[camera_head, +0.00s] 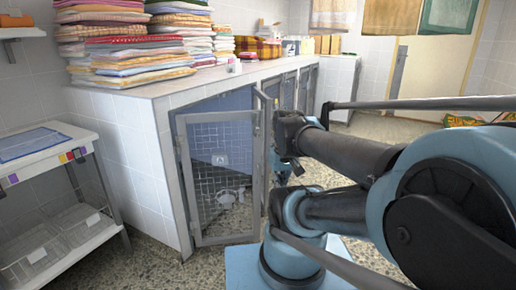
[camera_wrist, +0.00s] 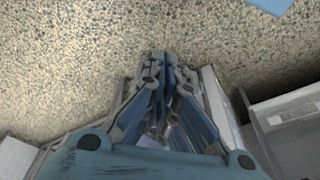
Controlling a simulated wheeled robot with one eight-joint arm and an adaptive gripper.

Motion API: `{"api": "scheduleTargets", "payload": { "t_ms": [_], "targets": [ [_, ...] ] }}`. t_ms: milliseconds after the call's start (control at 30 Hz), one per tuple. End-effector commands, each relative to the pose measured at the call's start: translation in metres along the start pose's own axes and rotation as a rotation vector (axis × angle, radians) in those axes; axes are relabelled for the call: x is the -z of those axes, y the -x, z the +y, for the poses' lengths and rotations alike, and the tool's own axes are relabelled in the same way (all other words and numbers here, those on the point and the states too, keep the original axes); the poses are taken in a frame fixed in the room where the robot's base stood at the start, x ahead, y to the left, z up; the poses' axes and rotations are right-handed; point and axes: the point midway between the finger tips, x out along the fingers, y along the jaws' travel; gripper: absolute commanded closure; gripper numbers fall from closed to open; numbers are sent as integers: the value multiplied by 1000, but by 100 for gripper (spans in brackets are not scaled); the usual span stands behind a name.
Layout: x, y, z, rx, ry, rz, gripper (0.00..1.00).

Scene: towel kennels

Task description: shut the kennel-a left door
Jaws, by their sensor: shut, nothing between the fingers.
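The kennel's left door (camera_head: 220,172), a grey frame with wire mesh, stands ajar at the front of the tiled block, its free edge swung out from the opening. Beside it the kennel's right door (camera_head: 264,150) also stands open, seen almost edge-on. My gripper (camera_head: 284,168) hangs to the right of both doors, apart from the left door and partly hidden by my arm. In the wrist view my gripper (camera_wrist: 165,60) points at the speckled floor with its fingers shut and empty.
A white bowl (camera_head: 228,198) is inside the blue-walled kennel. Folded towels (camera_head: 130,45) are piled on the counter (camera_head: 160,88). A white trolley (camera_head: 45,150) stands at the left. More kennel doors (camera_head: 305,88) run back to the right. Speckled floor (camera_head: 150,262) is free in front.

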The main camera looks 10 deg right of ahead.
Motion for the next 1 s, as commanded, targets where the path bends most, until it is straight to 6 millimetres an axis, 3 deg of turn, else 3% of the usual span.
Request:
{"api": "scheduleTargets", "payload": {
  "t_ms": [467,1000],
  "targets": [
    [116,19,0,120,446,112,100],
    [257,-2,32,151,969,336,100]
  ]
}}
